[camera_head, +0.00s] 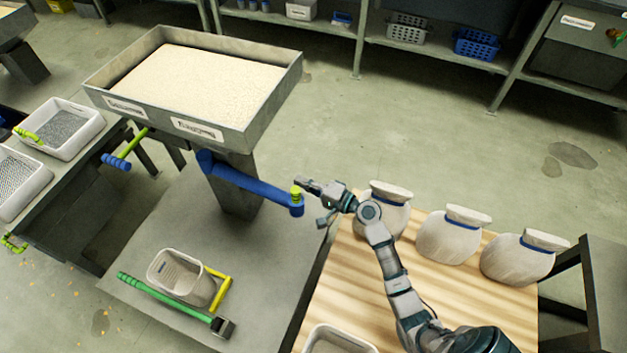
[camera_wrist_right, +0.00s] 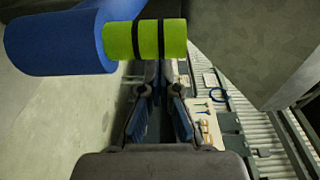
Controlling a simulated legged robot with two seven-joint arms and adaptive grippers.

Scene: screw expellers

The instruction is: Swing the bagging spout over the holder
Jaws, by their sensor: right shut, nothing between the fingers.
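The blue bagging spout (camera_head: 250,188) runs from under the hopper to the right, and its blue end carries a yellow-green grip (camera_head: 296,193). In the right wrist view the grip (camera_wrist_right: 145,39) with black bands lies across the front of the fingertips, beside the blue pipe (camera_wrist_right: 60,40). My right gripper (camera_head: 310,187) is shut and empty, its tips close to the grip; I cannot tell if they touch. The yellow holder (camera_head: 221,287) stands on the grey platform below, beside a pale open container (camera_head: 183,274). The spout end is right of and beyond the holder. My left gripper is not in view.
A grain-filled hopper (camera_head: 268,112) stands above the spout. A green-handled hammer (camera_head: 165,300) lies in front of the container. Several tied sacks (camera_head: 447,237) stand on the wooden table (camera_head: 345,290) at right. The platform between spout and holder looks clear.

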